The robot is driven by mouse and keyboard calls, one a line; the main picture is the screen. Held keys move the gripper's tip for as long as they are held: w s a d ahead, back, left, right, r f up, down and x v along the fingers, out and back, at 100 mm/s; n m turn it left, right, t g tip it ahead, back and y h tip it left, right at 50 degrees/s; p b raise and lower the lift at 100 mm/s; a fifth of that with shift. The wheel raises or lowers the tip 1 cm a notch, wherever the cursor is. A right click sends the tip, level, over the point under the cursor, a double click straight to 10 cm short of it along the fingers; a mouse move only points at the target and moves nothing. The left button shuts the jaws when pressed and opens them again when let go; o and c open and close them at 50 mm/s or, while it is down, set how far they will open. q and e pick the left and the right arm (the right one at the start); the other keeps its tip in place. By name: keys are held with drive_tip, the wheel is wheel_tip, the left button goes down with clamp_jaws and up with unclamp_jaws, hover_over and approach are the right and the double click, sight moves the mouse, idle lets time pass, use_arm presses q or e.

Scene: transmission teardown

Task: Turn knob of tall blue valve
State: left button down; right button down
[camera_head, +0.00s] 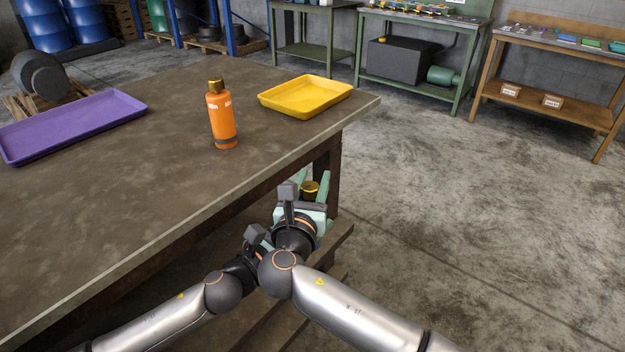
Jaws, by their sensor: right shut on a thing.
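My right gripper (312,192) is beyond the table's near right edge, with its pale green fingers pointing away from me. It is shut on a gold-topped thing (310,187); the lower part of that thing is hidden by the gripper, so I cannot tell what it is. My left gripper (264,250) is close beside the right wrist, below the table edge. Its fingers are hidden, so its opening cannot be seen. I cannot make out a tall blue valve or its knob.
The large brown table (150,215) fills the left. On it are an orange bottle (222,120) with a gold cap, a yellow tray (271,106) and a purple tray (75,126). Workbenches (420,80) stand at the back. The floor on the right (480,220) is clear.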

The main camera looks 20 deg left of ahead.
drive_tip(key=shift+c, duration=2.2)
unclamp_jaws()
drive_tip(key=shift+r, duration=0.1)
wheel_tip(320, 180, up, 10)
